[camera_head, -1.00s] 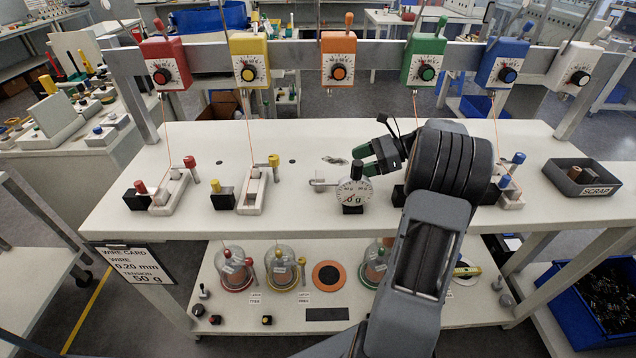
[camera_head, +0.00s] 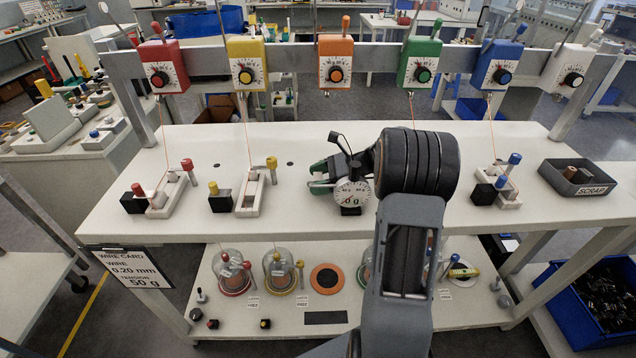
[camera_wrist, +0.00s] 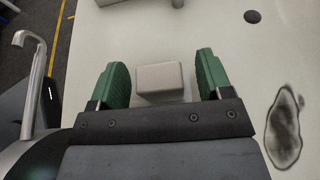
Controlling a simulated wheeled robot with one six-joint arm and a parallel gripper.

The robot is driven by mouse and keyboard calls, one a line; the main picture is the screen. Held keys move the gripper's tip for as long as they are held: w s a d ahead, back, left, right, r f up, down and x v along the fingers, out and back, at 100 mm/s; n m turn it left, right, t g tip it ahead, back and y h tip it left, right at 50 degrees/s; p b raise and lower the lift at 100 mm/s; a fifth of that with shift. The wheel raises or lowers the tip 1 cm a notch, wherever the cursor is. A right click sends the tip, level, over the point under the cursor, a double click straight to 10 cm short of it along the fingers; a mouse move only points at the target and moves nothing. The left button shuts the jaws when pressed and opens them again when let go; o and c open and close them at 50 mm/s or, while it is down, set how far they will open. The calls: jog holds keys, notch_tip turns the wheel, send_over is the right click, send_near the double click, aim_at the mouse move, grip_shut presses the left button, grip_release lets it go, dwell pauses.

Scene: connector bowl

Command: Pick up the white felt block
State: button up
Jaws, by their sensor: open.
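The white felt block (camera_wrist: 159,78) is a small pale block on the white bench top in the wrist view. My gripper (camera_wrist: 162,70) has its two green fingers spread, one on each side of the block, with a gap on both sides. The block's near end lies close to the dark palm bar; I cannot tell if they touch. In the head view my gripper (camera_head: 318,178) is over the middle of the bench, behind the dial gauge. The block cannot be made out there.
The dial gauge (camera_head: 352,194) stands just in front of my gripper. A curved metal hook (camera_wrist: 30,85) is at the left in the wrist view. A dark smudge (camera_wrist: 284,126) marks the bench at right. A yellow-post fixture (camera_head: 250,193) stands further left.

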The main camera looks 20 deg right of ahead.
jog(key=shift+w+a+f, duration=0.15)
jog(key=shift+w+a, duration=0.05)
jog(key=shift+a, duration=0.25)
jog(key=shift+c, duration=0.3)
jog(key=c, duration=0.9)
